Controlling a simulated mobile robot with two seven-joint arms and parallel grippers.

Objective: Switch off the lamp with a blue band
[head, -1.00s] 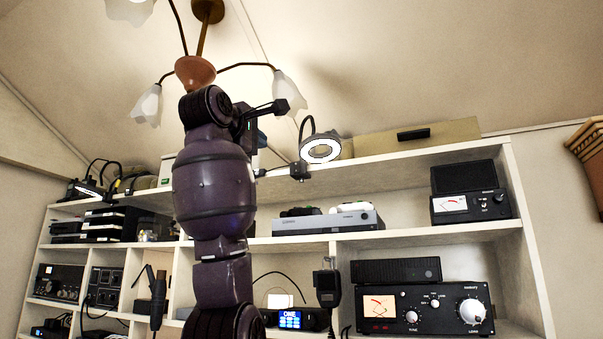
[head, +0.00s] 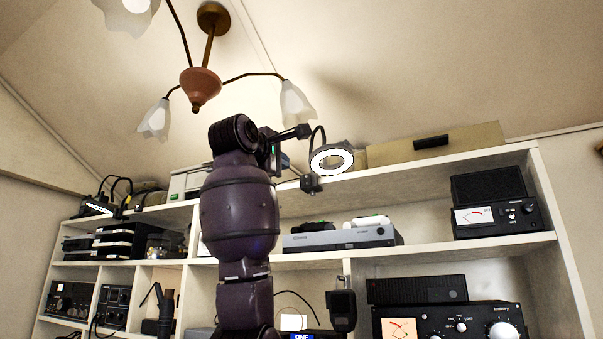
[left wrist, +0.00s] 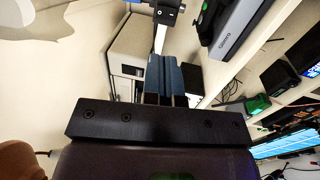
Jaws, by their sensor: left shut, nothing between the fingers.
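A lit ring lamp (head: 331,160) stands on a dark bent neck on the top shelf, with a black clamp (head: 311,184) at the shelf's front edge. A second lit lamp (head: 97,206) is at the left end of that shelf. I cannot clearly make out a blue band on either in the head view. My left gripper (head: 283,161) is left of the ring lamp, partly hidden by my arm. In the left wrist view its blue-grey fingers (left wrist: 166,72) are shut and empty. Beyond them is a black switch box (left wrist: 166,12) with a round mark, on a pale bar. My right gripper is not shown.
A pale box device (left wrist: 140,45) is close behind the fingers. A grey device (head: 345,237) sits on the shelf below. A long beige case (head: 400,152) lies right of the ring lamp. A ceiling lamp (head: 201,85) hangs above my arm.

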